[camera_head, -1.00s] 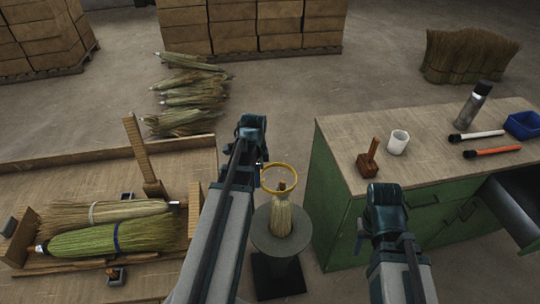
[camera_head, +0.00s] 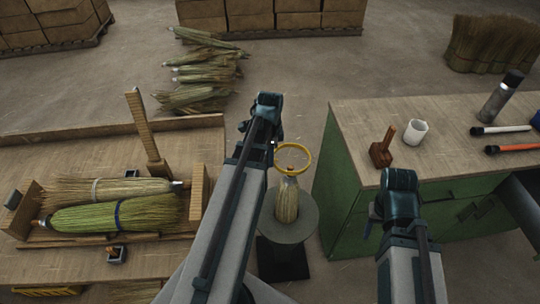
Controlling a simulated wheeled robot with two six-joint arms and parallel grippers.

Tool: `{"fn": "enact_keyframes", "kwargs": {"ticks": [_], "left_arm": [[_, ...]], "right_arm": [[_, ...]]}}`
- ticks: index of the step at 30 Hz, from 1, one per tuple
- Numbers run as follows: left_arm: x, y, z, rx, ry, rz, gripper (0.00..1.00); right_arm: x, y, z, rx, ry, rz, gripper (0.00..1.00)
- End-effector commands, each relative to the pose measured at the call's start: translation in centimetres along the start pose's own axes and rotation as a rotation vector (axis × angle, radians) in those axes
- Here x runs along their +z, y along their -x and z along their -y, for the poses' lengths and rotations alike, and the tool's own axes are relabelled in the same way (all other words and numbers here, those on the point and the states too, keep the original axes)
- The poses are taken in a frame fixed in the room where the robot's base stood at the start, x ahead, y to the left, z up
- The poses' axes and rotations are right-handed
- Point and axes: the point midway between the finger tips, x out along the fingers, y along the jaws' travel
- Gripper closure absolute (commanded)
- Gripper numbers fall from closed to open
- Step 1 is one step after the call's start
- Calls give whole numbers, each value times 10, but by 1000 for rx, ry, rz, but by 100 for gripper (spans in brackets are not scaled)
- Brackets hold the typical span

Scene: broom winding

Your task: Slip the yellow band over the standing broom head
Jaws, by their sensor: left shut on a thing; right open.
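The yellow band (camera_head: 293,158) is a ring held out to the right of my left gripper (camera_head: 272,146), which is shut on its near left edge. The standing broom head (camera_head: 287,202) is upright on a round grey stand (camera_head: 268,222). In the picture the band overlaps the top of the broom head; I cannot tell whether it is above it or around its tip. My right gripper (camera_head: 372,215) is open and empty near the front edge of the green bench, its fingers partly hidden by the arm.
A green bench (camera_head: 345,205) stands right, with a wooden mallet (camera_head: 382,152), a white cup (camera_head: 415,132) and a spray can (camera_head: 500,97). A wooden table (camera_head: 60,262) at left holds two bound brooms (camera_head: 110,215). Loose brooms (camera_head: 205,70) lie on the floor behind.

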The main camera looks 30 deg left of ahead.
Motion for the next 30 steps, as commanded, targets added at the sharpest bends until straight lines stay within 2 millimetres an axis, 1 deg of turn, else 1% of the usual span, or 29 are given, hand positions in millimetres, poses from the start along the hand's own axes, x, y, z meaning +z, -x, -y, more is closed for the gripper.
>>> {"fn": "enact_keyframes", "kwargs": {"ticks": [1, 30], "left_arm": [[0, -8, 0, 0, 0, 0, 100], [0, -82, 0, 0, 0, 0, 100]], "right_arm": [[0, -8, 1, 0, 0, 0, 50], [-5, -82, 8, 0, -1, 0, 50]]}}
